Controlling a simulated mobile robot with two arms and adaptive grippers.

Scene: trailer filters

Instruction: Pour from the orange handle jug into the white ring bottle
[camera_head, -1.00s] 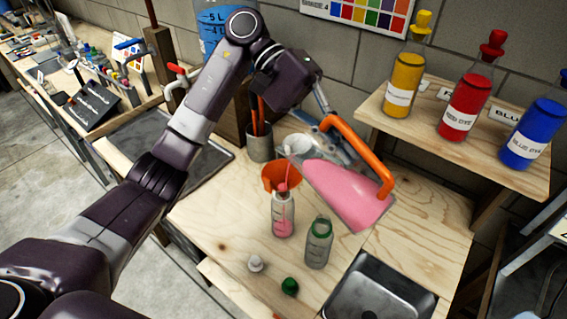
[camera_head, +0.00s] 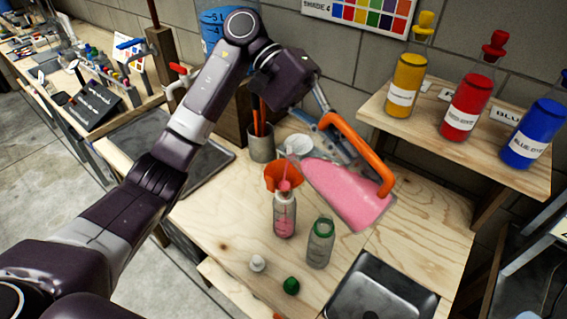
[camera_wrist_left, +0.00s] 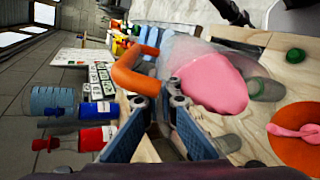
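The clear jug (camera_head: 345,190) with the orange handle (camera_head: 358,150) is tilted, spout down to the left, and holds pink liquid. My left gripper (camera_head: 333,128) is shut on its handle; the blue fingers (camera_wrist_left: 165,95) show at the handle in the left wrist view. Pink liquid runs from the spout into an orange funnel (camera_head: 270,175). The funnel stands in the neck of the white ring bottle (camera_head: 284,215), which is upright on the bench with pink liquid in its lower part. The pink stream also shows over the funnel in the wrist view (camera_wrist_left: 285,155).
A clear bottle with a green ring (camera_head: 320,243) stands close to the right of the white ring bottle. A white cap (camera_head: 257,263) and a green cap (camera_head: 290,286) lie in front. Dye bottles stand on a raised shelf (camera_head: 440,130).

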